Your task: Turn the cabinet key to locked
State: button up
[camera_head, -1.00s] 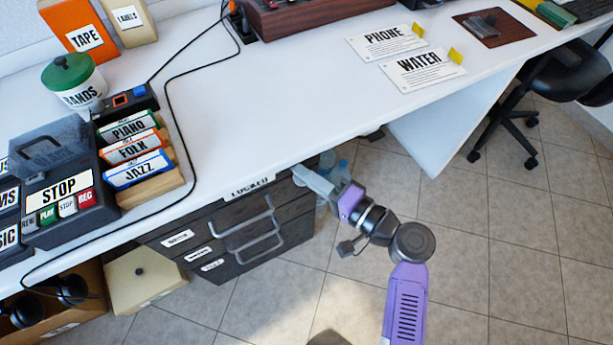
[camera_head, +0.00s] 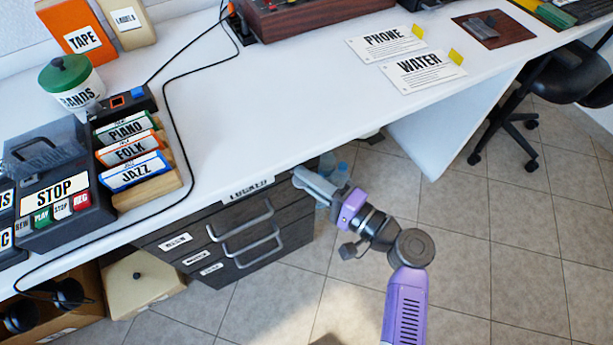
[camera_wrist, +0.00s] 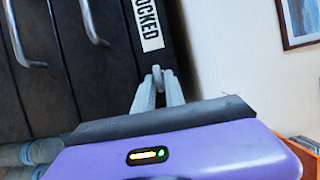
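The dark grey cabinet (camera_head: 225,280) stands under the white desk, with drawers and metal handles. A white LOCKED label (camera_head: 248,188) is on its top strip; it also shows in the wrist view (camera_wrist: 149,24), turned sideways. My gripper (camera_head: 302,176) is at the cabinet's upper right corner, to the right of the label. In the wrist view, a small grey key (camera_wrist: 157,74) sits between the tips of my gripper (camera_wrist: 158,80), which are close in on it from both sides. The key's shaft and the lock are hard to make out.
The desk (camera_head: 270,120) overhangs the cabinet just above my gripper. A black cable (camera_head: 172,95) runs over the desk. Blue bottles (camera_head: 335,170) stand behind my gripper. A beige box (camera_head: 140,285) is left of the cabinet.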

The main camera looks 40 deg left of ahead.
jog(key=shift+o, duration=0.9)
jog(key=d+p, duration=0.1)
jog(key=d, duration=0.6)
jog(key=shift+d, duration=0.4)
